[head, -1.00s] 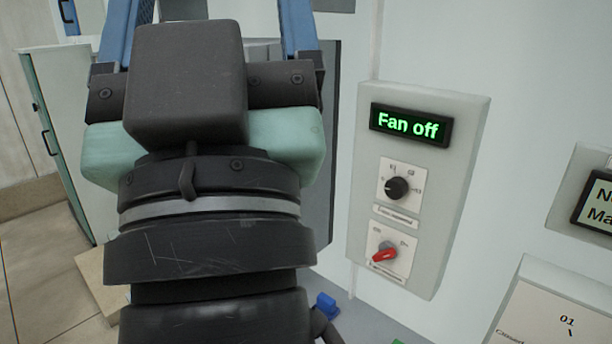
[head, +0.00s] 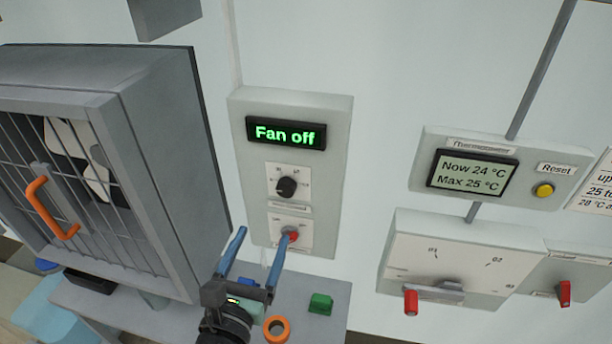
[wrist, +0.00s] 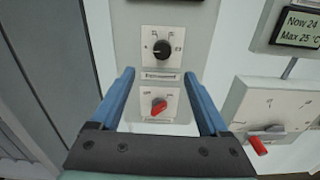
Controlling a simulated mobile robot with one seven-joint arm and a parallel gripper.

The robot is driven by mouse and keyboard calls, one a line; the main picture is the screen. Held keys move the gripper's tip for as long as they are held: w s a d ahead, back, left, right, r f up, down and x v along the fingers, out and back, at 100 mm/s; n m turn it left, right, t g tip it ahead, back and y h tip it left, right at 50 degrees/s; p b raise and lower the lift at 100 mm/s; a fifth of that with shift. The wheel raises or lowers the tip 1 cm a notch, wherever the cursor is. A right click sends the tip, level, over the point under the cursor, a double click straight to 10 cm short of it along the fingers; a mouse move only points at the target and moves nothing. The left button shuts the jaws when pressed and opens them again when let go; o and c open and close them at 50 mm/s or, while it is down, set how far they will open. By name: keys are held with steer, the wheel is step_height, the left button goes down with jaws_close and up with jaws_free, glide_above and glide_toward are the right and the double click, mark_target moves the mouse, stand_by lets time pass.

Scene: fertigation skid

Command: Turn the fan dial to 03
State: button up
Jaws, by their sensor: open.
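The grey fan panel (head: 241,160) on the wall carries a lit display (head: 286,133) reading "Fan off". Below it is a black round dial (head: 286,187) on a white plate, also in the wrist view (wrist: 162,47); its marks are too small to read. Under the dial sits a red switch (wrist: 158,106), partly behind a finger in the head view. My gripper (head: 265,237) is open and empty, its two blue fingers pointing at the panel's lower part. In the wrist view the red switch shows between the fingers, with the dial above the fingertips. Contact with the panel cannot be told.
Left stands a grey caged cabinet (head: 160,150) with an orange handle (head: 52,208). Right are a thermometer box (head: 432,143) with a yellow button (head: 543,190) and a box marked 01, 02, 03 (head: 440,250) with a red-tipped lever (head: 411,302). A green block (head: 320,303) lies on the ledge below.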

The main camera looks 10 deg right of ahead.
mark_target(285, 193)
steer(key=p+x, duration=0.1)
steer(key=x, duration=1.2)
steer(key=shift+s+d+f+p, duration=0.15)
steer(key=shift+d+f+p, duration=0.05)
steer(key=shift+p, duration=0.1)
steer(key=shift+c, duration=0.3)
jaws_close()
